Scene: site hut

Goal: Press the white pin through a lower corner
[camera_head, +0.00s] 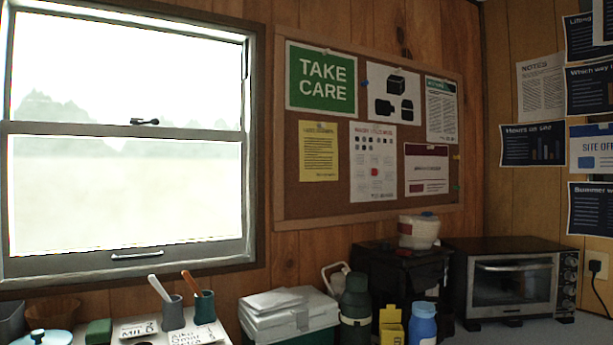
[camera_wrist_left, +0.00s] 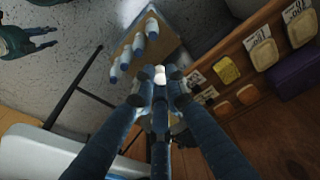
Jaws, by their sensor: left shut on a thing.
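The cork board (camera_head: 340,205) hangs on the wood wall in the head view, with several sheets on it. They include a green TAKE CARE sign (camera_head: 322,102), a yellow sheet (camera_head: 319,172) and a white sheet with a dark red band (camera_head: 426,188). Small coloured pins show on the board, including a blue one (camera_head: 364,83). In the left wrist view my left gripper (camera_wrist_left: 160,84) is shut on a small white thing (camera_wrist_left: 160,72), probably the white pin. Its tip and the grip are partly hidden by the fingers. My left gripper is away from the cork board. My right gripper is not clearly seen.
Below the board stand a white-lidded box (camera_head: 290,305), a dark green flask (camera_head: 355,302), a blue bottle (camera_head: 423,323) and a toaster oven (camera_head: 512,285). A window (camera_head: 130,150) is at left. In the wrist view, several white-and-blue cylinders (camera_wrist_left: 139,42) stand on a tan surface.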

